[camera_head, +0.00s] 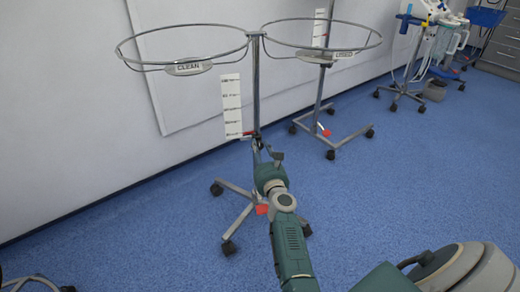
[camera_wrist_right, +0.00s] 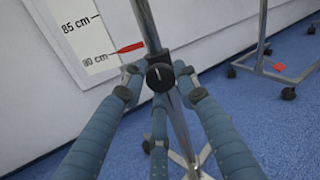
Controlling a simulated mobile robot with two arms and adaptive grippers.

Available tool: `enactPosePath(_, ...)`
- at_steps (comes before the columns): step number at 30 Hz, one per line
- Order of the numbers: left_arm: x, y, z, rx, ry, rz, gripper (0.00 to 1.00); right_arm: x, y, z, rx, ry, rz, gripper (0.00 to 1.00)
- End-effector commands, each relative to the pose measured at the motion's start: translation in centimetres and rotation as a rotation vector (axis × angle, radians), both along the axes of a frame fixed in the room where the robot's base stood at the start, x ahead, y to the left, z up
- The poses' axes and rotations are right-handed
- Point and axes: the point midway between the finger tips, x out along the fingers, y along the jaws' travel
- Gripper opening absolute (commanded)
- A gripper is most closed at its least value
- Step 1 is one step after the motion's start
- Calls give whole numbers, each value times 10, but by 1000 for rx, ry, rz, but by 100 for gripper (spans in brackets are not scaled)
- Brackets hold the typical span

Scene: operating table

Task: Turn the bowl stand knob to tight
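The bowl stand (camera_head: 256,85) is a metal pole with two wire rings at its top, one labelled CLEAN, on a wheeled base. Its black round knob (camera_wrist_right: 160,77) with a white mark line sits on the pole, just below a red pointer near 80 cm. The mark line is near vertical in the right wrist view. My right gripper (camera_head: 266,151) is at the pole; in the wrist view its fingers (camera_wrist_right: 159,80) stand either side of the knob, the third below. The fingers look apart from the knob; contact is unclear. The knob is not clear in the head view. My left gripper is not in view.
A white height scale (camera_head: 232,105) hangs beside the pole, near the wall. A second wheeled stand (camera_head: 321,95) is behind to the right. A wheeled equipment trolley (camera_head: 408,75) stands further back right. Blue floor is clear in between.

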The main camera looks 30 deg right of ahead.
Motion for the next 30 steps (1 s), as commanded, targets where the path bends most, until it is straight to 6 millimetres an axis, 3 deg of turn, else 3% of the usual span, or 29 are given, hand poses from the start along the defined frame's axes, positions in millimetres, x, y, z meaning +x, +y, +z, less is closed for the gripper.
enactPosePath(3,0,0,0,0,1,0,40,1,2,1,0,-2,3,48)
enactPosePath(14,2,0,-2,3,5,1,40,0,0,0,-51,18,0,48)
enactPosePath(17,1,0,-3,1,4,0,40,0,0,0,-173,63,0,48)
enactPosePath(30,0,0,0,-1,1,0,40,0,0,0,-1108,413,0,48)
